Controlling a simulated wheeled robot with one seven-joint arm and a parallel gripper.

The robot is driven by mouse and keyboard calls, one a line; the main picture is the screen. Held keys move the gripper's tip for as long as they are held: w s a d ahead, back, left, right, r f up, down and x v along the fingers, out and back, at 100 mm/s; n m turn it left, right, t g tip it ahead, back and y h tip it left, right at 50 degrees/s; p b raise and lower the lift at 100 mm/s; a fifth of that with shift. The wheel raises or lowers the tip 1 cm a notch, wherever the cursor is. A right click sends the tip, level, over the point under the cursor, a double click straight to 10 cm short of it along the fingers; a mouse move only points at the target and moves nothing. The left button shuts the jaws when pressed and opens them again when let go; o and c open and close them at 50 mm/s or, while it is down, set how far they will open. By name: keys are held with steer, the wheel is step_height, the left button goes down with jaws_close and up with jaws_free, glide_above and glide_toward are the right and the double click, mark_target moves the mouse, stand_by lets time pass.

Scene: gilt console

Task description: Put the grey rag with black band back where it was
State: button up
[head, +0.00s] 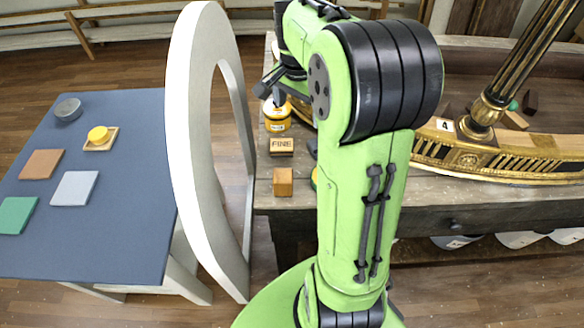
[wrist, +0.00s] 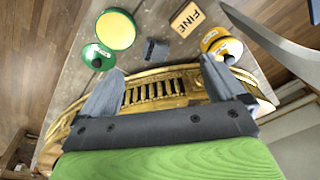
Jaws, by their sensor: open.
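A small dark grey lump, which may be the grey rag (wrist: 157,50), lies on the wooden bench top in the wrist view, between the green tin and the yellow jar. No black band can be made out on it. In the head view a bit of dark grey-blue shows at the edge of my arm, mostly hidden. My gripper (wrist: 162,68) is open and empty, its two grey fingers apart above the gilt console edge, with the grey lump beyond and between the fingertips. In the head view my gripper (head: 270,88) hangs by the yellow jar.
The gilt console (head: 440,154) lies right. A white arch (head: 188,150) separates the bench from a blue table (head: 110,235) with clear front room.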

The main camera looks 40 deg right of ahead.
steer(key=s+a+r+n+t, duration=0.2)
steer(key=s+a+r+n, duration=0.4)
steer(key=a, duration=0.4)
steer(key=s+a+f+n+t, duration=0.1)
steer(key=s+a+n, duration=0.2)
steer(key=s, duration=0.3)
steer(key=s+a+f+n+t+y, duration=0.1)
steer(key=s+a+n, duration=0.3)
steer(key=s+n, duration=0.1)
steer(key=shift+s+f+n+t, duration=0.3)
steer(key=shift+s+f, duration=0.1)
steer(key=shift+s, duration=0.2)
